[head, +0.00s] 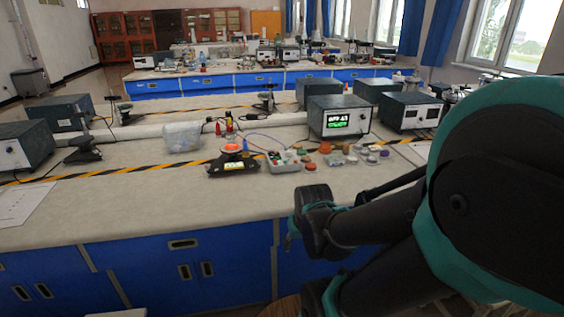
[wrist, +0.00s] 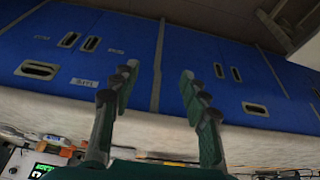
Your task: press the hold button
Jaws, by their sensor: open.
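A small black device with a lit yellow-green display and an orange-red disc on top (head: 233,162) stands on the bench left of centre. Beside it on the right is a pale grey box with several coloured buttons (head: 283,161). No label is legible, so I cannot tell which part is the hold button. My gripper (wrist: 158,74) is open and empty in the wrist view, its two fingers apart in front of the blue cabinet fronts. In the head view it is partly visible near the bench's front edge, apart from both devices.
A dark instrument with a green display (head: 339,119) stands behind, right of the boxes. Several small coloured pieces (head: 325,147) lie near it. A clear plastic tub (head: 182,136) is left of the devices.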

